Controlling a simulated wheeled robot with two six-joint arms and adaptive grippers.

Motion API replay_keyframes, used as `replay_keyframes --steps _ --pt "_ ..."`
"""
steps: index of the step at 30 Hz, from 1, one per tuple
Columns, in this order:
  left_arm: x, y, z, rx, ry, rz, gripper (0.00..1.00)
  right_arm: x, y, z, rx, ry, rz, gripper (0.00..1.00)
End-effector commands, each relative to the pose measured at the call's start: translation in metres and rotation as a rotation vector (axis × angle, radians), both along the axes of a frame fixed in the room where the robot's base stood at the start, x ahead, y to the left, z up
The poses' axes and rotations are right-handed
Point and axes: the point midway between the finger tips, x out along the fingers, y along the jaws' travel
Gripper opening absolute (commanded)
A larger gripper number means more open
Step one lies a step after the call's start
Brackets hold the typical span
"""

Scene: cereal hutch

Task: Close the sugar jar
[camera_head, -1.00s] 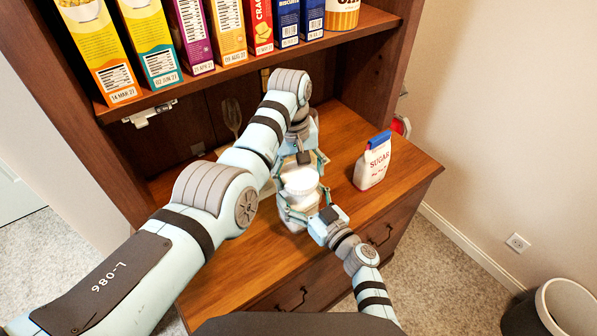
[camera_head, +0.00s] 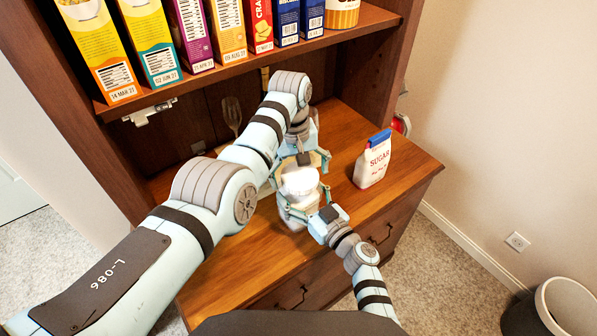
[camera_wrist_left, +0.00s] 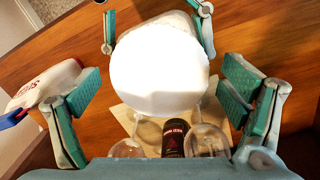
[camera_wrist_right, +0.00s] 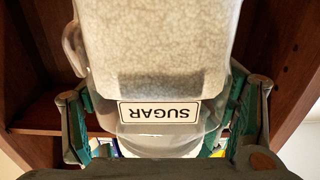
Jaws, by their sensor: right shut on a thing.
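The sugar jar (camera_wrist_right: 160,60) is clear, filled with white sugar and labelled SUGAR. It stands on the wooden counter in the head view. A white lid (camera_head: 299,181) is at its top; it also shows in the left wrist view (camera_wrist_left: 160,65). I cannot tell how tightly it sits. My left gripper (camera_head: 300,170) is above the jar, open, with its pads apart on either side of the lid. My right gripper (camera_head: 306,210) is lower and shut on the jar's body from the front, a finger on each side.
A sugar bag (camera_head: 373,162) with a blue top stands on the counter to the right. Cereal boxes (camera_head: 103,50) and other packets fill the shelf above. Counter (camera_head: 237,262) at front left is clear.

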Motion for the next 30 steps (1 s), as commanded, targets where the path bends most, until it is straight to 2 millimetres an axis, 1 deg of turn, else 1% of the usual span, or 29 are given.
replay_keyframes --steps 1,8,11,15,19,26,28,30 --pt "0.000 0.000 0.000 0.000 0.000 0.000 0.93 -0.002 0.000 -0.004 -0.006 0.007 0.001 0.00" --pt "0.000 0.000 0.001 -0.001 0.000 -0.001 0.93 -0.002 0.000 -0.004 -0.005 0.007 0.001 0.00" --pt "0.000 -0.001 0.010 -0.001 -0.002 -0.001 0.93 -0.002 0.000 -0.004 -0.005 0.007 0.001 0.00" --pt "-0.001 -0.001 0.031 -0.001 -0.002 -0.001 0.93 -0.002 0.000 -0.005 -0.005 0.007 0.001 0.00" --pt "-0.002 -0.001 0.043 -0.001 0.001 0.000 0.93 -0.002 0.000 -0.005 -0.005 0.007 0.001 0.00" --pt "-0.003 -0.001 0.045 -0.001 0.001 -0.001 0.93 -0.002 0.000 -0.005 -0.005 0.007 0.001 0.00" --pt "-0.003 -0.001 0.045 -0.001 0.001 -0.001 1.00 -0.002 0.000 -0.005 -0.005 0.007 0.001 0.00" --pt "-0.003 -0.001 0.045 -0.001 0.001 -0.001 1.00 -0.002 0.000 -0.005 -0.005 0.007 0.001 0.00"
